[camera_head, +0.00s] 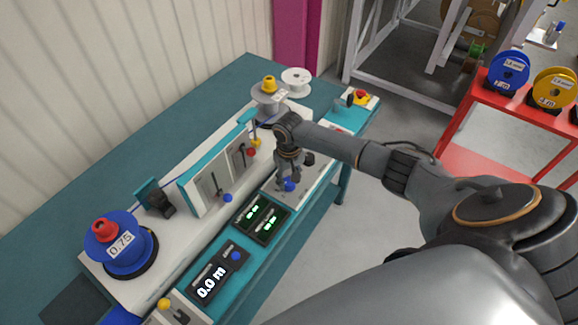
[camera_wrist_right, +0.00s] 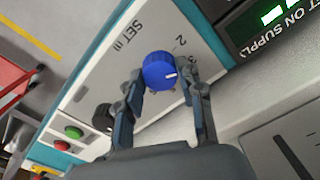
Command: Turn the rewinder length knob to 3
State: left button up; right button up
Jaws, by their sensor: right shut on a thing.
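The blue length knob (camera_head: 289,186) sits on the light panel at the rewinder's front edge. My left gripper is not in view.
A black knob (camera_wrist_right: 102,117) and red and green buttons (camera_wrist_right: 70,138) are near the blue knob. A display (camera_head: 262,219) and a 0.0 m counter (camera_head: 216,276) are beside the panel. A blue reel (camera_head: 125,255) sits at the left end. A red rack (camera_head: 490,95) stands at right.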

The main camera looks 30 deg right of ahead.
jog(key=shift+m, duration=0.3)
jog(key=o, duration=1.2)
jog(key=shift+c, duration=0.2)
jog(key=shift+r, duration=0.15)
notch_tip(320, 180, up, 12)
